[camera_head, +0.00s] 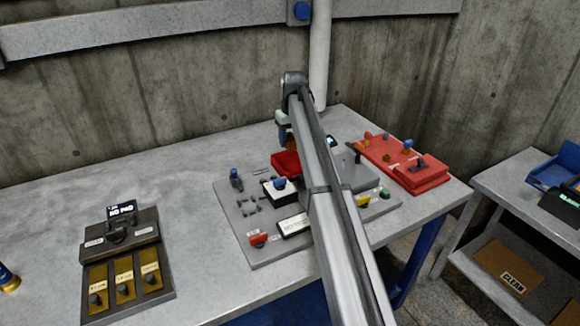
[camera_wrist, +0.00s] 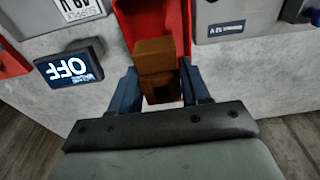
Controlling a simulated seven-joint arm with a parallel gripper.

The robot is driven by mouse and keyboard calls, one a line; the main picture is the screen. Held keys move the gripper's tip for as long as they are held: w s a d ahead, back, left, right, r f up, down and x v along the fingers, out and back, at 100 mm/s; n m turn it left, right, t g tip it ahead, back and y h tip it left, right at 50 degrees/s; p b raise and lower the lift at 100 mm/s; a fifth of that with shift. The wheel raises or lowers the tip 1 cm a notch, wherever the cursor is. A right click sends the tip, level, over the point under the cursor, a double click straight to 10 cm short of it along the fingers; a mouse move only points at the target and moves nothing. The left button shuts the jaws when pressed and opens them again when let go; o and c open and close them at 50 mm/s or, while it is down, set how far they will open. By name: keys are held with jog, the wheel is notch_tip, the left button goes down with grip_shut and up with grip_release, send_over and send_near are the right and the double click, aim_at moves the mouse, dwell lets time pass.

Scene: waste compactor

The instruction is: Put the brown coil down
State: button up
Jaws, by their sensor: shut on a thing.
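The brown coil (camera_wrist: 154,52) is a small blocky brown piece, seen in the wrist view between the two dark blue fingers of my gripper (camera_wrist: 160,92). My gripper is shut on it. Beyond the coil is a red open tray (camera_wrist: 150,14), and the coil's far end overlaps the tray in this view. Whether the coil touches the tray I cannot tell. In the head view my gripper (camera_head: 287,138) is above and behind the red tray (camera_head: 285,162), and my arm hides part of the panel. Only a bit of brown shows there.
A grey board (camera_head: 262,222) with knobs, switches and labels lies around the tray. A red unit (camera_head: 415,180) with knobs is at right. A dark device (camera_head: 120,245) reading "NO PAD" is at left. A display (camera_wrist: 68,68) reads "OFF". Bare table (camera_head: 190,185) lies between.

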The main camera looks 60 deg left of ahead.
aim_at(289, 168)
jog(key=shift+f, duration=4.75)
jog(key=shift+f, duration=0.1)
jog(key=o, duration=0.9)
jog(key=r, duration=0.4)
jog(key=d+r, duration=0.1)
jog(key=r, duration=0.7)
jog(key=shift+d+r, duration=0.1)
jog(key=shift+d, duration=0.15)
